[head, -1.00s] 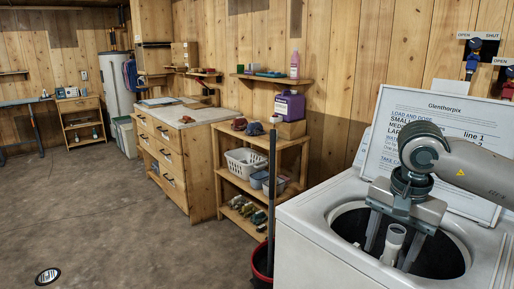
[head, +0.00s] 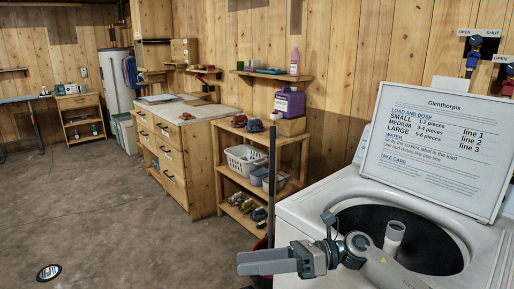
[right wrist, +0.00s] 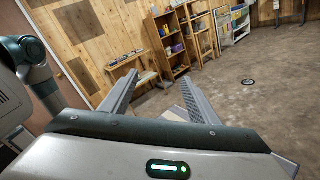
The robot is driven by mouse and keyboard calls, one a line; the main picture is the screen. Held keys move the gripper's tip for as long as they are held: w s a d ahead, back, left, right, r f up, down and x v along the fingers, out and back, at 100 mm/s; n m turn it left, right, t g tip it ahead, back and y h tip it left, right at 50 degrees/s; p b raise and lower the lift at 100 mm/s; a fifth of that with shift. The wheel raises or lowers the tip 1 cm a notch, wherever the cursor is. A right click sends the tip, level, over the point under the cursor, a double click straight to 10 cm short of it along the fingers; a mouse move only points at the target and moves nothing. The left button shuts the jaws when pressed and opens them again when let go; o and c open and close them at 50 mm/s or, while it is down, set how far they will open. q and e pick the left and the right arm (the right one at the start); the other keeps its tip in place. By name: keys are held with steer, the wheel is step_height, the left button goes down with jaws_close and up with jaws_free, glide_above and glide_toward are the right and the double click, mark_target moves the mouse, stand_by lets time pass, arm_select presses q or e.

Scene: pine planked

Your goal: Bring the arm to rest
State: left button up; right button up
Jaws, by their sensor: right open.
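My right gripper (head: 245,263) is in front of the washing machine's near left corner in the head view, its fingers pointing left. The right wrist view shows its two fingers apart with nothing between them (right wrist: 160,78). The white top-loading washing machine (head: 316,205) is at the right with its lid up and its tub open. A pale agitator post (head: 394,235) stands in the dark tub. Part of my right arm crosses the machine's front rim. My left gripper is in neither view.
A wooden shelf unit (head: 222,180) with a white basket (head: 244,160) and a purple jug (head: 289,104) stands left of the machine. A dark pole rises beside it. The concrete floor (head: 95,215) at left is open.

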steer(key=w+d+f+m+t+h, duration=0.1)
steer(key=w+d+f+m+t, duration=0.1)
steer(key=w+f+m+t, duration=0.65)
steer(key=w+d+f+m+t, duration=0.1)
steer(key=d+f+m+t, duration=0.35)
steer(key=m, duration=0.85)
steer(key=s+d+f+m+t+h, duration=0.1)
steer(key=s+d+f+m+h, duration=0.25)
steer(key=f, duration=0.65)
steer(key=s+d+f+m+t+h, duration=0.15)
steer(key=f+m+h, duration=0.25)
steer(key=f+m, duration=0.4)
steer(key=s+d+f+m+h, duration=0.2)
steer(key=d+f+m+h, duration=0.25)
steer(key=f, duration=0.65)
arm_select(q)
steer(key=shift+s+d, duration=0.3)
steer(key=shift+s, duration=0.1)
arm_select(e)
steer(key=s+d+f+m+g+h, duration=0.1)
steer(key=s+f+m+g, duration=0.3)
steer(key=s+f, duration=0.8)
steer(key=s+d+f+m+g+h, duration=0.2)
steer(key=s+f+m, duration=0.4)
steer(key=s+f, duration=0.7)
steer(key=shift+s+d+f+g+h, duration=0.4)
steer(key=shift+s+g, duration=0.75)
steer(key=shift+s, duration=2.2)
